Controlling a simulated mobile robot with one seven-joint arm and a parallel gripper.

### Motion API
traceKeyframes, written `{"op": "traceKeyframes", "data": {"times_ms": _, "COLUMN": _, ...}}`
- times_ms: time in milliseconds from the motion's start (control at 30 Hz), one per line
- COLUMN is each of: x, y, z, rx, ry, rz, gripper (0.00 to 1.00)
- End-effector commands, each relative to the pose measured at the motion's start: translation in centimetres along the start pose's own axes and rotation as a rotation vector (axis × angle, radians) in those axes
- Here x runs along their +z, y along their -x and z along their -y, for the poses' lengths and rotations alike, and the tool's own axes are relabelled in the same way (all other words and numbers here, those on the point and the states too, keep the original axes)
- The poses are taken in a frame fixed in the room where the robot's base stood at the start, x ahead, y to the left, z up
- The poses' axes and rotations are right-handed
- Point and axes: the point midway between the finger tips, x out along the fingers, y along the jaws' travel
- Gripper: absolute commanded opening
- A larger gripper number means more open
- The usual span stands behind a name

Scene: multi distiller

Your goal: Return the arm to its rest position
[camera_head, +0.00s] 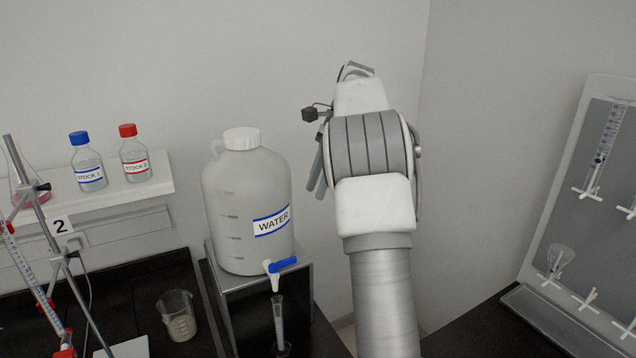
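My arm (383,290) rises from the bottom edge, right of the middle, and bends at a thick ribbed grey joint. Its white upper link points away toward the back corner. Parts of what looks like my gripper (319,180) show as dark grey pieces at the left side of the joint. I see nothing held in the parts that show.
A large water jug (240,195) with a blue tap stands on a metal stand (225,285) left of my arm, with a cylinder (279,320) below the tap. A beaker (177,315) and stock bottles (88,165) are further left. A pegboard (600,240) with glassware is at right.

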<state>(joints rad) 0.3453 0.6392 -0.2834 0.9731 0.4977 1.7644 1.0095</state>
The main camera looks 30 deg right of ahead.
Motion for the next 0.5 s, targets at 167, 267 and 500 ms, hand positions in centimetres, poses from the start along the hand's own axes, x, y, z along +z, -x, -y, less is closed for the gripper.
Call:
{"op": "traceKeyframes", "data": {"times_ms": 167, "x": 0.0, "y": 0.0, "z": 0.0, "rx": 0.000, "ry": 0.000, "rz": 0.000, "gripper": 0.40}}
{"op": "traceKeyframes", "data": {"times_ms": 267, "x": 0.0, "y": -0.1, "z": 0.0, "rx": 0.000, "ry": 0.000, "rz": 0.000, "gripper": 0.40}}
{"op": "traceKeyframes", "data": {"times_ms": 500, "x": 1.2, "y": 0.4, "z": -0.6, "rx": -0.017, "ry": 0.046, "rz": -0.012, "gripper": 0.40}}
